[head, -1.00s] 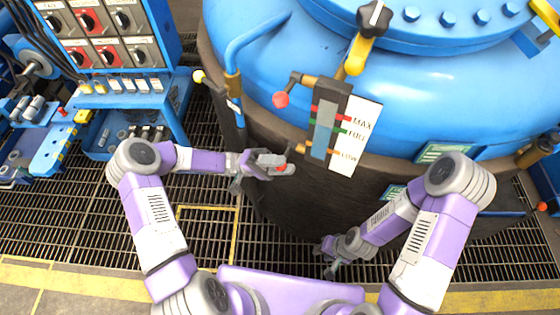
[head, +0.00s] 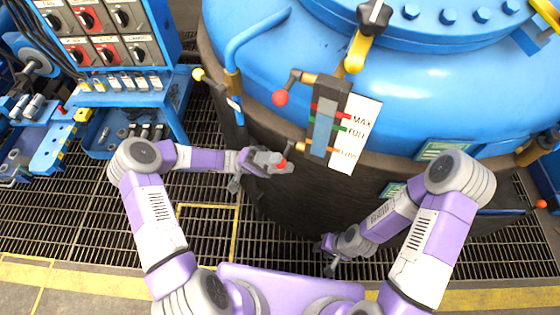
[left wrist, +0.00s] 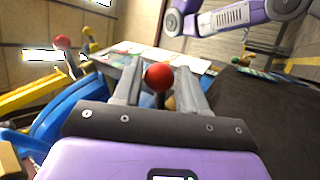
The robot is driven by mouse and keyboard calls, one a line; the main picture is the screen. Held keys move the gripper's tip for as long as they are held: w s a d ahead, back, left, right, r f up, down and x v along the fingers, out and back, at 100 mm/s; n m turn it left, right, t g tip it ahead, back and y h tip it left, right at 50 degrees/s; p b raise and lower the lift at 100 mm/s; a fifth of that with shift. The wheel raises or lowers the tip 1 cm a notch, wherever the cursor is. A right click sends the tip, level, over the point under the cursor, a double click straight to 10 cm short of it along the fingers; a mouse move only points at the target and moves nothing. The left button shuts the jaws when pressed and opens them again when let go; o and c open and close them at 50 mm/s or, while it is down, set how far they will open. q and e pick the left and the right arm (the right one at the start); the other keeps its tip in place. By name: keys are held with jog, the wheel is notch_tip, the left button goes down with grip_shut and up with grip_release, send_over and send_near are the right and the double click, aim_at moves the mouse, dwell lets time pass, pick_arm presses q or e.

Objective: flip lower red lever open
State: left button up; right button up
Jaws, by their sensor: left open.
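The lower red lever's round knob (head: 282,164) is at the foot of the level gauge (head: 323,125) on the blue tank, partly hidden by my left gripper (head: 280,167). In the left wrist view the red knob (left wrist: 158,75) appears between the two spread fingers of my left gripper (left wrist: 158,82). The fingers are open; I cannot tell whether either touches it. The upper red knob (head: 280,98) sits on a grey arm at the gauge's top. My right gripper (head: 331,268) hangs low beside the dark tank wall, too small to judge its fingers.
The blue tank (head: 410,85) fills the upper right. A black-handled yellow valve (head: 374,18) stands above the gauge. A control panel (head: 100,40) with red and black knobs is at upper left. Metal grating (head: 80,215) covers the floor, with open room between panel and tank.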

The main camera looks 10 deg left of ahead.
pick_arm(q)
jog(key=v, duration=0.7)
jog(key=shift+p, duration=0.4)
jog(key=s+d+f+n+t+y+p, duration=0.1)
jog(key=s+d+f+n+y+p, duration=0.3)
jog(key=s+d+f+y, duration=0.5)
jog(key=s+f+n+t+y+p, duration=0.1)
jog(key=s+f+n+y, duration=0.2)
jog(key=s+f+y, duration=0.3)
jog(key=a+f+n+t+y+p, duration=0.1)
jog(key=a+f+t+y+p, duration=0.1)
jog(key=a+t+y+p, duration=0.1)
jog(key=a+t+y, duration=0.1)
jog(key=a+t, duration=0.1)
jog(key=a, duration=0.1)
jog(key=shift+w+t+y, duration=0.3)
jog(key=shift+t, duration=0.1)
